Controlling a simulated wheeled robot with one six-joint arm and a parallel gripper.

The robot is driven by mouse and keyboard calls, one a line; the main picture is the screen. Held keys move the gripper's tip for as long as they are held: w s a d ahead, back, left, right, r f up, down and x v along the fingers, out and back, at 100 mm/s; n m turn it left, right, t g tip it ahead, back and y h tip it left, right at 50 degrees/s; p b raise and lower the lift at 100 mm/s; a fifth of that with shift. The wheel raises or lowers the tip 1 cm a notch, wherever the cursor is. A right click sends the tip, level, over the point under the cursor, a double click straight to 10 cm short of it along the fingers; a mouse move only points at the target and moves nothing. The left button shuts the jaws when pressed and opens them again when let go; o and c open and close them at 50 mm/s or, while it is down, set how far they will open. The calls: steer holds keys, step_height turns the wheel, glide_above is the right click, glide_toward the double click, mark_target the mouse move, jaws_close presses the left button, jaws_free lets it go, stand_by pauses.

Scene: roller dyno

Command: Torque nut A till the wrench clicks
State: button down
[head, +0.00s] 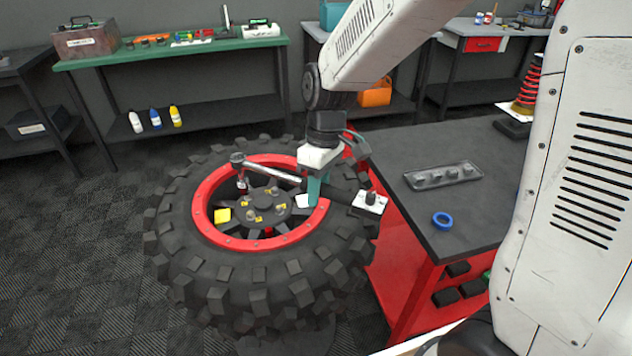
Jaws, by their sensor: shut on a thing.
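The torque wrench (285,175) has a silver shaft and a dark ratchet head (238,158). It lies across the upper part of the wheel. A socket (242,183) hangs below its head, at the upper left of the hub. My gripper (315,190), with teal fingers, is shut on the wrench's dark handle at the right side of the rim. The hub (262,205) shows several nuts with small yellow tags; their letters are too small to read. I cannot tell which nut is nut A or whether the socket is seated on a nut.
The big black tyre (180,255) with a red rim (215,235) lies nearly flat. A red cart (400,300) with a dark top stands close on its right, holding a grey tray (443,176) and a blue ring (442,219). A green bench (180,50) stands behind. Floor at left is clear.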

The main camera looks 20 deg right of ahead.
steer(key=shift+f, duration=3.25)
steer(key=shift+s+d, duration=0.1)
steer(key=shift+s, duration=0.05)
steer(key=shift+f, duration=1.1)
steer(key=shift+s, duration=0.15)
steer(key=shift+s+a+m, duration=0.5)
steer(key=shift+a, duration=0.2)
steer(key=shift+s+a, duration=0.1)
steer(key=shift+a, duration=0.05)
steer(key=shift+s+a+m, duration=0.45)
steer(key=shift+a+m, duration=0.05)
steer(key=shift+a, duration=0.05)
